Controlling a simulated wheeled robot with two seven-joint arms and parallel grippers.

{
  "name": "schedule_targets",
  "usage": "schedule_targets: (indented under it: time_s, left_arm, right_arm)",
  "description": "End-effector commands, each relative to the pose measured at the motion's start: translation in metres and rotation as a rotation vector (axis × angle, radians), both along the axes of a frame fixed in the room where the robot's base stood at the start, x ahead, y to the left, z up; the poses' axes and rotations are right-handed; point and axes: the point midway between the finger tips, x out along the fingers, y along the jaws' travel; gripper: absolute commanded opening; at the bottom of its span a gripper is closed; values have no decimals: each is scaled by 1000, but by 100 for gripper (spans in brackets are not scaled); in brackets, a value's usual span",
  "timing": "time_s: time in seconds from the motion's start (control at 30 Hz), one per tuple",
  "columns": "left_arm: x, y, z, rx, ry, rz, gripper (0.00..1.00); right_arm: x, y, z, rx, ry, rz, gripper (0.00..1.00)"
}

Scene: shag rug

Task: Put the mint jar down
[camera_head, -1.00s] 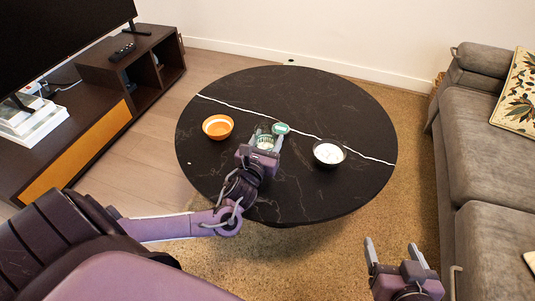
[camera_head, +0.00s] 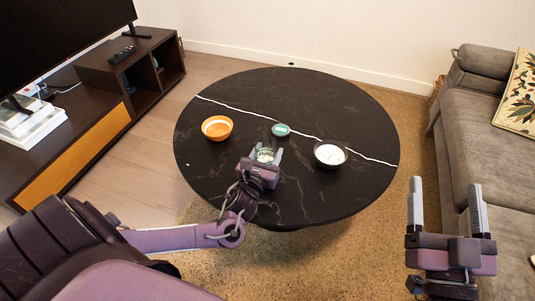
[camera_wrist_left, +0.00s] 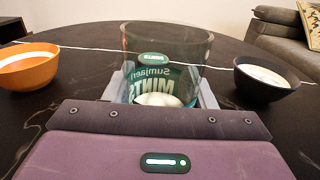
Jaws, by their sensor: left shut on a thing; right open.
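The mint jar (camera_head: 265,154) is a clear glass jar with a green label, between the fingers of my left gripper (camera_head: 266,157), over the near middle of the round black table. In the left wrist view the jar (camera_wrist_left: 165,60) stands upright and open-topped, with something white at its bottom. My left gripper is shut on it. Whether its base touches the table is hidden. A green lid (camera_head: 281,130) lies on the table beyond the jar. My right gripper (camera_head: 446,205) is open and empty, off the table's right side, above the rug.
An orange bowl (camera_head: 217,128) stands left of the jar and a black bowl with white contents (camera_head: 330,153) stands right of it. The black table (camera_head: 300,95) is clear at its far side. A grey sofa (camera_head: 480,130) borders the right.

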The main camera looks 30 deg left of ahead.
Motion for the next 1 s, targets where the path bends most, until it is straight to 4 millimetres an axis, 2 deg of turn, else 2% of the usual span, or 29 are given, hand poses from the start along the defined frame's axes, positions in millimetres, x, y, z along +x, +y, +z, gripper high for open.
schedule_targets:
  time_s: [0.43, 0.47, 0.6, 1.0]
  left_arm:
    - [0, 0, -3, -1, -2, 1, 16]
    - [0, 0, -4, 0, 1, 1, 53]
    - [0, 0, -4, 0, 0, 0, 71]
    - [-2, -1, 0, -1, 1, -1, 72]
  right_arm:
    - [-1, -1, 8, 9, -22, -1, 75]
    - [-1, -1, 9, 10, -25, -1, 75]
    - [-1, -1, 9, 10, -23, -1, 75]
    - [0, 0, 7, 5, -10, 0, 75]
